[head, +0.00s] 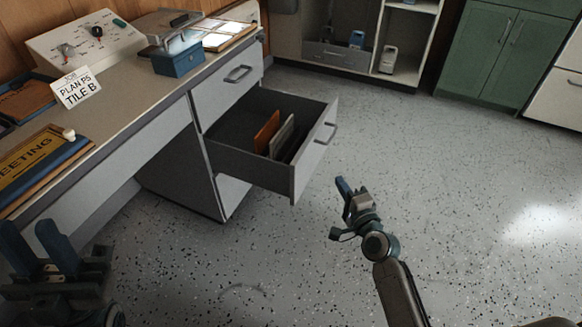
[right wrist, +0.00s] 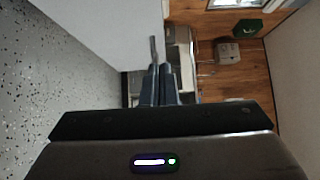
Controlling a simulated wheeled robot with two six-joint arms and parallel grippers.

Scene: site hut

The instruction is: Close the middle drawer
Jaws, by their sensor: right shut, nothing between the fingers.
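The middle drawer (head: 314,150) of the desk's drawer unit is pulled well out, its grey front and bar handle (head: 327,133) facing right. An orange divider or file (head: 267,132) and a grey one stand inside it. My right gripper (head: 343,186) is shut and empty, in front of the drawer front at its lower right in the head view, apparently not touching. In the right wrist view its fingers (right wrist: 160,84) are together, beside a pale panel (right wrist: 105,30) that looks like the drawer front. My left gripper (head: 38,246) is open and empty at the lower left.
The upper drawer (head: 228,86) is shut above the open one; a lower front (head: 233,192) shows below. The desk top holds a blue box (head: 178,60), a control panel (head: 85,42) and a sign (head: 77,89). The speckled floor right of the drawer is clear.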

